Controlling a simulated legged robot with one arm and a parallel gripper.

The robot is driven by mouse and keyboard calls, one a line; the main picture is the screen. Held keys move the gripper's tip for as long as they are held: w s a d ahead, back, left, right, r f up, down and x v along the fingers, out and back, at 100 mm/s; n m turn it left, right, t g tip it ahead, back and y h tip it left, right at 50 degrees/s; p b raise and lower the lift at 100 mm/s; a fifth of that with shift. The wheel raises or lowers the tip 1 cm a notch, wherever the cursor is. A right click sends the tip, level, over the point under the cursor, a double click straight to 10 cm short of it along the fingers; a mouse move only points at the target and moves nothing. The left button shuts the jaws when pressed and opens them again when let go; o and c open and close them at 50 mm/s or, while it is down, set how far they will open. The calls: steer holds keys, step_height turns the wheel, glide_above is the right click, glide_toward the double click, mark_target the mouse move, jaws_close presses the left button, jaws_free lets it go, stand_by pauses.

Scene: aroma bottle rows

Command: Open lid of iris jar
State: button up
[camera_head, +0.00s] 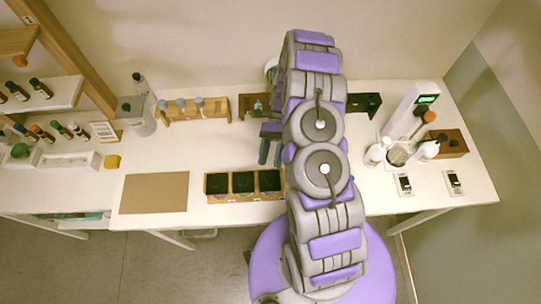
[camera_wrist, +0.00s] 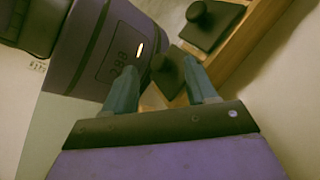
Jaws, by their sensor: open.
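My gripper (camera_head: 270,146) hangs over the middle of the table, left of my arm, fingers pointing down. In the wrist view my gripper (camera_wrist: 163,90) is open. A dark square lid with a round knob (camera_wrist: 166,78) shows between and beyond its fingertips; I cannot tell whether they touch it. A second dark knobbed lid (camera_wrist: 208,24) sits farther along a wooden rack (camera_wrist: 262,28). No iris label is readable, so I cannot tell which jar is iris. My arm hides part of the back rack (camera_head: 246,112) in the head view.
Dark-topped boxes (camera_head: 243,183) stand at the table's front edge beside a brown mat (camera_head: 154,193). A wooden rack with bottles (camera_head: 193,109) is at back left. White bottles (camera_head: 377,152) and a device with a green display (camera_head: 418,100) stand at right.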

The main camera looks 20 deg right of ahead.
steer(key=p+v, duration=0.3)
steer(key=v, duration=0.4)
steer(key=shift+p, duration=0.3)
steer(key=shift+w+d, duration=0.1)
stand_by(0.6)
